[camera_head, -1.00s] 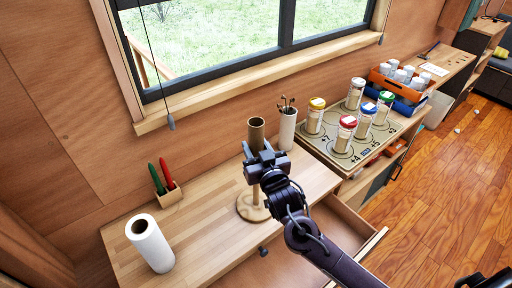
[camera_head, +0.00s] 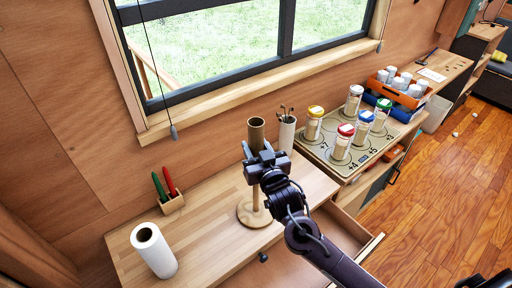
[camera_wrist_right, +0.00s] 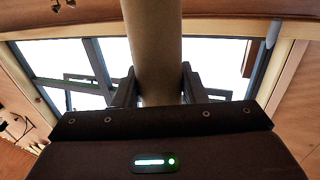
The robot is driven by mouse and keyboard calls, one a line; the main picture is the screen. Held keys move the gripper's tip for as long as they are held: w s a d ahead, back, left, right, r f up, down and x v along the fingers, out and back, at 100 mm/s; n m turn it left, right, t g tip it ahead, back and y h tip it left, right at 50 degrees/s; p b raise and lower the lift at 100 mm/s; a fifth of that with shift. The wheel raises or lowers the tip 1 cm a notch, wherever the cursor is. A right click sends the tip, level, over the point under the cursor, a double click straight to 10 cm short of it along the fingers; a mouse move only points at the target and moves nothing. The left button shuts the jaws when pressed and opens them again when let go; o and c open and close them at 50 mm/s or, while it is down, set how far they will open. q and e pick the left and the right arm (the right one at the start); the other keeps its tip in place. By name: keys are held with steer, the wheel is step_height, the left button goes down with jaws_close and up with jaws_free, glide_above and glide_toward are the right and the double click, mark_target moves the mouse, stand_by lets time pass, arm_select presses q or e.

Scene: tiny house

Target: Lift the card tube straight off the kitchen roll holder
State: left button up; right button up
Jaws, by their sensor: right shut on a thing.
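The brown card tube (camera_head: 256,132) stands upright above the round wooden base of the kitchen roll holder (camera_head: 249,215) in the head view. My right gripper (camera_head: 256,157) is shut on the tube, with a finger on either side of it. In the right wrist view the tube (camera_wrist_right: 153,45) rises between the two fingertips (camera_wrist_right: 158,88). The holder's pale post shows below the gripper. The tube's lower end is hidden behind the gripper, so I cannot tell how much of the post is inside it. My left gripper is not in view.
A white kitchen roll (camera_head: 154,252) stands at the counter's left, near a pen box (camera_head: 172,203). A white cup of brushes (camera_head: 287,134) stands close right of the tube. Several jars stand on a mat (camera_head: 340,172) further right. An open drawer (camera_head: 345,228) lies below the counter.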

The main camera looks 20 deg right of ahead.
mark_target(259, 132)
steer(key=shift+r+p, duration=2.7)
steer(key=shift+r, duration=0.8)
